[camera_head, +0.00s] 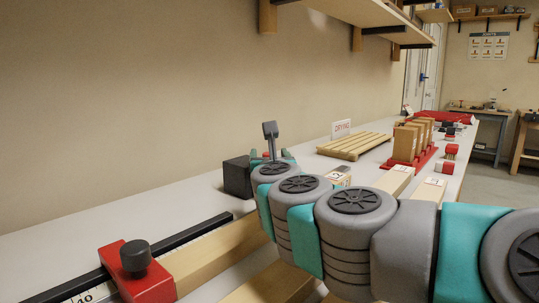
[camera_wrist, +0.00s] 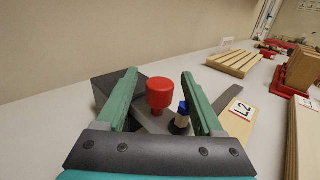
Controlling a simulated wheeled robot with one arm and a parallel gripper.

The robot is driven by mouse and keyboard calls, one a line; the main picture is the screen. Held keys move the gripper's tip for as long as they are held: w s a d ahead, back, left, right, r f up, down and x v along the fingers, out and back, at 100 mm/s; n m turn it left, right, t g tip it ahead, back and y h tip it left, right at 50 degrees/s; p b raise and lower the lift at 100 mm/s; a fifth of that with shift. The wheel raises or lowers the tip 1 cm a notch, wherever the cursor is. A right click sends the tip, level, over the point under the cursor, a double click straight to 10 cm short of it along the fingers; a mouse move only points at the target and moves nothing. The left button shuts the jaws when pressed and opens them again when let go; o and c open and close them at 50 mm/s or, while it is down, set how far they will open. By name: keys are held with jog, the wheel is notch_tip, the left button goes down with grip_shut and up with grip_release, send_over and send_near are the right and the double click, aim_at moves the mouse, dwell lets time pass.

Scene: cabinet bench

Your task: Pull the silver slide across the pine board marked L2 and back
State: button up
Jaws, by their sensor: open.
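The pine board marked L2 (camera_wrist: 238,117) lies on the bench at the right of the wrist view, its label facing up. A red round knob (camera_wrist: 159,93) stands on a dark grey base between the fingers of my gripper (camera_wrist: 158,74). The gripper is open, with a finger on either side of the knob and no clear contact. In the head view my arm hides most of this spot.
A small blue-topped post (camera_wrist: 182,112) stands by the right finger. A dark block (camera_head: 237,178) is left of my gripper. A red stop with a black knob (camera_head: 135,257) sits on a rail at front left. A slatted rack (camera_head: 353,146) and upright wooden blocks (camera_head: 408,140) stand farther back.

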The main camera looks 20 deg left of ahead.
grip_shut()
dwell(0.4)
dwell(0.9)
